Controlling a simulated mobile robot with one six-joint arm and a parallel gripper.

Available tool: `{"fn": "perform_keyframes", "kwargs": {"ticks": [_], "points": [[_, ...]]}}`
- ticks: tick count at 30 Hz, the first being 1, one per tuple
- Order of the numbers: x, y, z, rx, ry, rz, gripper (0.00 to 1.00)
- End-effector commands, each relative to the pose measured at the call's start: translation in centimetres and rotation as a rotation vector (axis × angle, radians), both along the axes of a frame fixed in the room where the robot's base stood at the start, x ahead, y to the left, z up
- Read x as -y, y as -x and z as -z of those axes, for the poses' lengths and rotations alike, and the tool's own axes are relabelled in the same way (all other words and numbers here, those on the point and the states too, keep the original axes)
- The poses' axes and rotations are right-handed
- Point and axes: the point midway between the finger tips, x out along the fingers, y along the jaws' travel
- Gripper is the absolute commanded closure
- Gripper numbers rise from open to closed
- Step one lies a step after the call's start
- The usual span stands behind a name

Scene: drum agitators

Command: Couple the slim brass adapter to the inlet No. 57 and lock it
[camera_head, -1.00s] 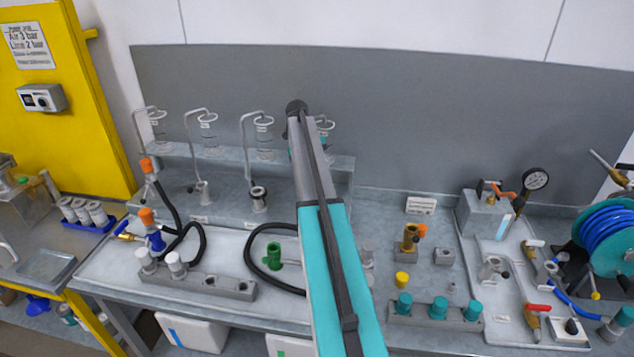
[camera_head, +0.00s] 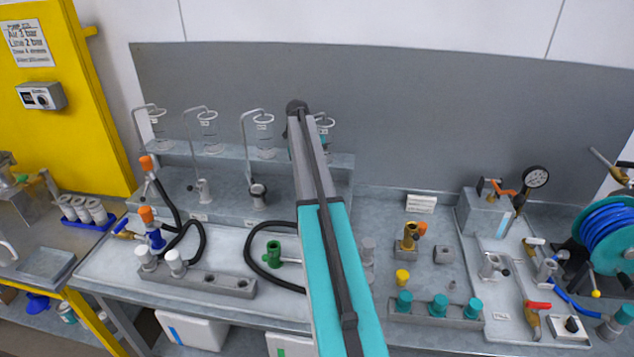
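A brass-coloured fitting (camera_head: 409,238) with an orange part at its top stands upright on the bench right of my arm. I cannot tell if it is the slim brass adapter. My teal and grey arm crosses the middle of the view and hides part of the bench. My gripper is not visible.
A grey rack (camera_head: 200,281) with white caps stands front left, and another rack (camera_head: 420,311) holds teal caps. A green fitting (camera_head: 273,253) and black hose lie left of my arm. A gauge (camera_head: 536,178) and blue hose reel (camera_head: 605,235) are at right.

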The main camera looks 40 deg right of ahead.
Motion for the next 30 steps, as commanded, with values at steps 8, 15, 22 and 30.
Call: {"fn": "perform_keyframes", "kwargs": {"ticks": [8,15,22,30], "points": [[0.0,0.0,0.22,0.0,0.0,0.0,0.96],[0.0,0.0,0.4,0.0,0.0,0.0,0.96],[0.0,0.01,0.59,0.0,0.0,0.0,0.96],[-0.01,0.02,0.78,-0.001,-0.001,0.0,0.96]]}}
